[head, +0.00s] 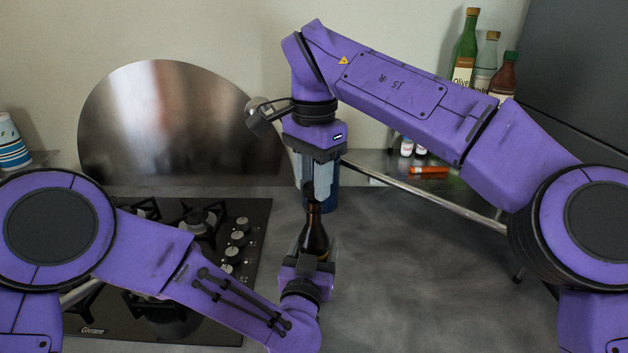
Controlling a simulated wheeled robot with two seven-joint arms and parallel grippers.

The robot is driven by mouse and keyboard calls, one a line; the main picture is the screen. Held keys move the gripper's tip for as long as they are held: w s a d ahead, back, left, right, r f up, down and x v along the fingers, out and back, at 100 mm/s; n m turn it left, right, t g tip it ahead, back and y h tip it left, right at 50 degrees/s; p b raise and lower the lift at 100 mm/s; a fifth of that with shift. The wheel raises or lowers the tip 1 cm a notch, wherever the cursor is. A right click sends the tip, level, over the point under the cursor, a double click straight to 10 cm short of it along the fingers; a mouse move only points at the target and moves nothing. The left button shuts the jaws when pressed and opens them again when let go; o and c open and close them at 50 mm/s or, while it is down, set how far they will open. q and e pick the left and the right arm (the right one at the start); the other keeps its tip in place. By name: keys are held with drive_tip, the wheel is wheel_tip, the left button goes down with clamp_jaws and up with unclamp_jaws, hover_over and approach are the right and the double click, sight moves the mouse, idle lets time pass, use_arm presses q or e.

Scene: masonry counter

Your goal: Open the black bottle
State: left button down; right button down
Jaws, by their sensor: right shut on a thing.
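The black bottle (314,232), dark with a brownish sheen, stands upright near the middle of the counter. My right gripper (310,190) points down from above and is shut on the bottle's top, with the dark neck between its fingers. My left gripper (313,252) comes from the front at the bottle's lower body. Its fingers lie beside the bottle, but whether they grip it is unclear. The cap is mostly hidden by the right fingers, and the bottle's base is hidden by the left gripper.
A metal shelf (455,191) holds small items at the back right, with several bottles above. The counter (420,270) at right is clear.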

use_arm(q)
drive_tip(key=shift+f, duration=0.1)
use_arm(e)
drive_tip(key=shift+r, duration=2)
use_arm(q)
drive_tip(key=shift+c, duration=0.8)
unclamp_jaws()
drive_tip(key=shift+o, duration=0.6)
drive_tip(key=shift+w, duration=0.2)
use_arm(e)
drive_tip(key=shift+w+f, duration=0.15)
drive_tip(key=shift+w, duration=0.1)
